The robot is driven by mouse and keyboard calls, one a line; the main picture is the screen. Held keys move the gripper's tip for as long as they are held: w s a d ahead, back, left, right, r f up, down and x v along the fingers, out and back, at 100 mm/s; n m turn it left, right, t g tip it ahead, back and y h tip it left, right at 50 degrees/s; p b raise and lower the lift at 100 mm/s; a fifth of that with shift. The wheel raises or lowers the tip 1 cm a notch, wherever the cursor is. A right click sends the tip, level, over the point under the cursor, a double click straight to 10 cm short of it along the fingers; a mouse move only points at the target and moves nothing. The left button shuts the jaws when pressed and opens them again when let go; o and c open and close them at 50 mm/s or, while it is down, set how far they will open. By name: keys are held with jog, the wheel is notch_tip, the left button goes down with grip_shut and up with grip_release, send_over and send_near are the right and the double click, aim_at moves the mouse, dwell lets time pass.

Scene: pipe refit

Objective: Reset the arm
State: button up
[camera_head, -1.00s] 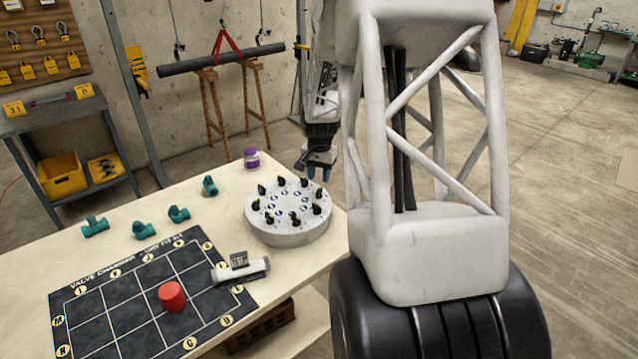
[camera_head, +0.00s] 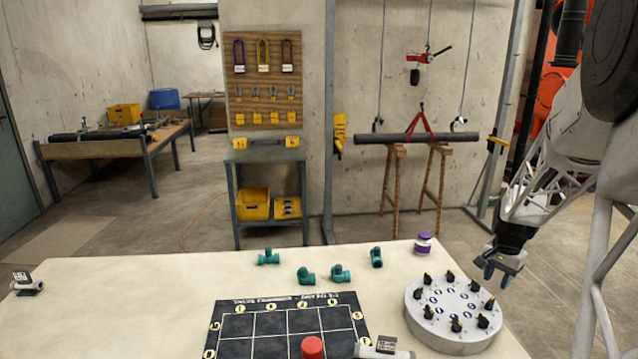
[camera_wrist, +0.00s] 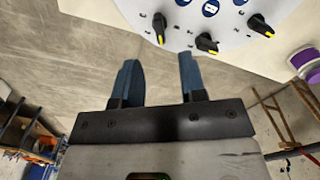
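My gripper (camera_head: 497,270) hangs at the right end of my arm, just above and beyond the far right rim of a round grey-white dial base (camera_head: 450,335). In the wrist view its two blue fingers (camera_wrist: 158,82) stand apart with nothing between them, so it is open and empty. The dial base (camera_wrist: 190,30) shows beyond the fingertips there, with several black knobs with yellow marks (camera_wrist: 207,44). The fingers look apart from the base.
The table (camera_head: 130,310) bears a black grid mat (camera_head: 240,345) with a red cylinder (camera_head: 312,347), several green pipe fittings (camera_head: 340,274), a purple-and-white jar (camera_head: 423,243), a white pipe piece with a tag (camera_head: 385,353) and another at far left (camera_head: 27,284). Sawhorses (camera_head: 436,190) stand behind.

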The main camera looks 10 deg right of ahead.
jog(key=s+a+r+n+t, duration=0.1)
jog(key=s+a+r+n, duration=0.2)
jog(key=s+a+r, duration=0.65)
jog(key=s+a+r+n, duration=0.2)
jog(key=a+r+n, duration=0.15)
jog(key=a, duration=1.05)
jog(key=s+a+r+n, duration=0.1)
jog(key=s+a+n, duration=0.1)
jog(key=s+a, duration=0.4)
jog(key=s+a+r+n+t, duration=0.1)
jog(key=s+a+n, duration=0.2)
jog(key=s+a, duration=0.4)
jog(key=shift+s+a+r+t, duration=0.15)
jog(key=shift+s+a+t, duration=0.15)
jog(key=shift+s, duration=2.25)
